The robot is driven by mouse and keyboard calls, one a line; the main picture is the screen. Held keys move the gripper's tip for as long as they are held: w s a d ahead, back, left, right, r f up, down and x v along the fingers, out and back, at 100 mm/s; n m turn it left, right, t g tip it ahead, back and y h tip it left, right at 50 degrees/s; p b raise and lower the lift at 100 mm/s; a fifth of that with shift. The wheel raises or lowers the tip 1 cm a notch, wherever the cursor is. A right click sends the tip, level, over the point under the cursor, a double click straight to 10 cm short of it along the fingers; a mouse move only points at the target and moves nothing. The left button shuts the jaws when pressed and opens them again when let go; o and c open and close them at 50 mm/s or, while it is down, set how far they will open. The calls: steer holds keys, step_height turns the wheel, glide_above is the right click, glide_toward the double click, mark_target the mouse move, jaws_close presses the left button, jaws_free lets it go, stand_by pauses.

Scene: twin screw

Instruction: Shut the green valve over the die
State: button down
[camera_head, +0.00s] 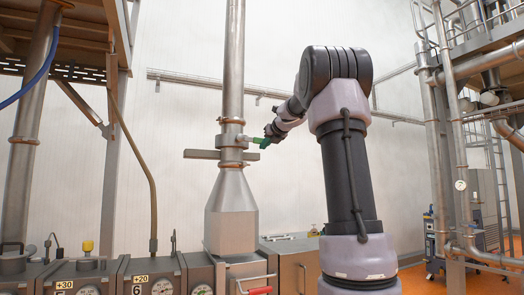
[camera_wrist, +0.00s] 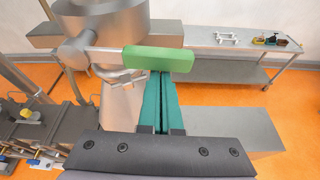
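The green valve handle (camera_wrist: 158,59) sticks out to the right from a metal stem on the valve body (camera_wrist: 88,22) in the wrist view. In the head view the green handle (camera_head: 262,142) is small, at the right side of the valve body (camera_head: 231,142) on the upright pipe. My gripper (camera_wrist: 161,75) has its two teal fingers together, with only a thin line between them. The fingertips are right at the handle's lower edge, near its middle; I cannot tell if they touch. In the head view my gripper (camera_head: 269,138) is partly hidden behind the wrist.
Below the valve a tapered metal housing (camera_head: 231,210) stands over machine blocks with gauges. A steel bench (camera_wrist: 225,68) with tools stands at the back right. Orange floor (camera_wrist: 235,93) shows around it.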

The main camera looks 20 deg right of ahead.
steer(key=shift+r, duration=0.4)
steer(key=shift+d+r, duration=0.1)
steer(key=shift+r, duration=0.05)
